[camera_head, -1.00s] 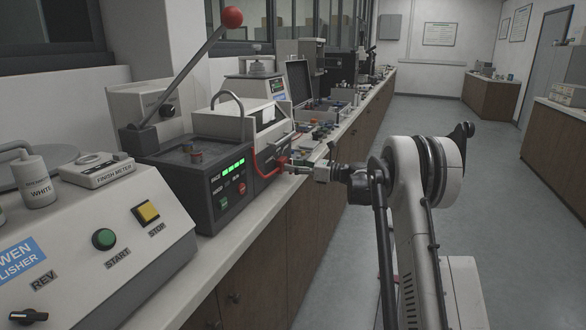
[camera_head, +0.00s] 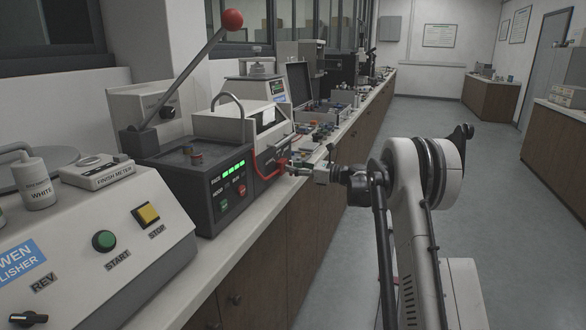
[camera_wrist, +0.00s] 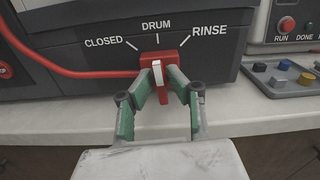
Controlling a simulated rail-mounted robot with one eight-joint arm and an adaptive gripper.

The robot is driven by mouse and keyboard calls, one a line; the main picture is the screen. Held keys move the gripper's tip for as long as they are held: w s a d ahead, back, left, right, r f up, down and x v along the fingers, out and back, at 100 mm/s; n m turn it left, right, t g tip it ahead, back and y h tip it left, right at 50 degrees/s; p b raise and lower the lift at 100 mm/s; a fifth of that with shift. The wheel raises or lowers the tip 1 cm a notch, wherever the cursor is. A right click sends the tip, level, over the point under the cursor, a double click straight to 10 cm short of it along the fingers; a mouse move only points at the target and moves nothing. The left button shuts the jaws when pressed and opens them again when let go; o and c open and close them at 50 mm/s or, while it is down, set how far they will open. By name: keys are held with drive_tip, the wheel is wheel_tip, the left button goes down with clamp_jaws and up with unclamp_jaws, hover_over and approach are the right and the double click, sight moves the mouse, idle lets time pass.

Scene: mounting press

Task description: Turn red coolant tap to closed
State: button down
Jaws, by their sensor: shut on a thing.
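The red coolant tap (camera_wrist: 158,72) is on the dark front panel of a machine, below the printed marks CLOSED on the left, DRUM at the top and RINSE on the right. Its white stripe stands nearly upright, in line with DRUM. My gripper (camera_wrist: 160,80) is shut on the tap, with one green-padded finger on each side of it. In the head view the tap (camera_head: 283,162) shows small at the machine's right side, with my gripper (camera_head: 292,168) against it.
A red hose (camera_wrist: 70,68) runs to the tap from the left. A press with a long red-knobbed lever (camera_head: 195,75) and a polisher (camera_head: 110,230) stand on the bench to the left. The floor (camera_head: 440,125) right of the bench is clear.

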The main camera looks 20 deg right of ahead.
drive_tip(key=n, duration=0.3)
drive_tip(key=shift+s+n, duration=0.1)
drive_tip(key=shift+n, duration=0.3)
drive_tip(key=n, duration=0.4)
drive_tip(key=shift+a+f+p, duration=0.1)
drive_tip(key=shift+a+p, duration=0.05)
drive_tip(key=shift+p, duration=0.2)
drive_tip(key=c, duration=1.7)
unclamp_jaws()
drive_tip(key=v, duration=1.2)
drive_tip(key=shift+s, duration=0.1)
